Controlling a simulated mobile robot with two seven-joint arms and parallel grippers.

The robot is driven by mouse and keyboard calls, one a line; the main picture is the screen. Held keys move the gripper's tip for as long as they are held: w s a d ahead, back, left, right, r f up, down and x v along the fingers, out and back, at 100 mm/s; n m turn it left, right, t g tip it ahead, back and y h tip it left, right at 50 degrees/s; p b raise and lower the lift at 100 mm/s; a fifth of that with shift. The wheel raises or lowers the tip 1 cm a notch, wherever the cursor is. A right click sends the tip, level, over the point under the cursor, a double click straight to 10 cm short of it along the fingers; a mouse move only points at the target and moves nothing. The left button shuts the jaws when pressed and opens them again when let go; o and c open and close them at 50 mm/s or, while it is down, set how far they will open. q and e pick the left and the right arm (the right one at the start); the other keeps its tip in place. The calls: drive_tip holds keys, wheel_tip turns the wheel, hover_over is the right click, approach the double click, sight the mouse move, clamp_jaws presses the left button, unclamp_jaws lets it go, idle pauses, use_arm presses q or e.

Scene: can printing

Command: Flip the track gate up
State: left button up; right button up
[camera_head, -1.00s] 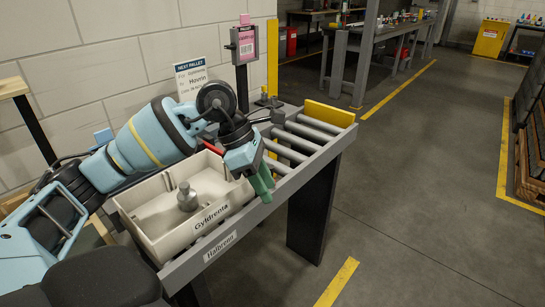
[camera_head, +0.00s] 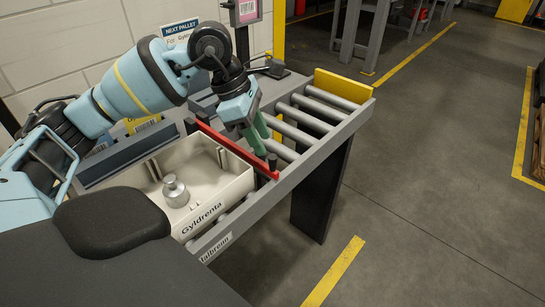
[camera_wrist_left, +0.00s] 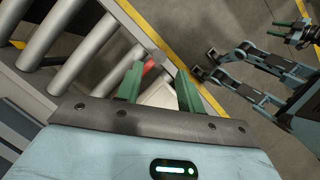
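The track gate is a red bar (camera_head: 236,150) lying level across the roller track, just in front of the bin. Its near end sits at the track's front rail. My left gripper (camera_head: 258,142) points down just beyond the bar, near the front rail, with green fingers apart and nothing between them. Whether a finger touches the bar cannot be told. In the left wrist view a small red piece (camera_wrist_left: 150,65) shows between the open fingers (camera_wrist_left: 158,88). My right gripper (camera_wrist_left: 291,31) shows small at the top right of that view, its green fingers apart.
A white bin (camera_head: 215,205) labelled Gyldrenta holds a grey metal weight (camera_head: 175,190) and stands behind the gate. Bare rollers (camera_head: 315,118) run on to a yellow end stop (camera_head: 343,86). The floor to the right is clear.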

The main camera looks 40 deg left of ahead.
sight(272, 170)
use_arm(q)
drive_tip(key=x, duration=0.7)
drive_tip(key=shift+w+f, duration=0.1)
clamp_jaws()
idle(0.3)
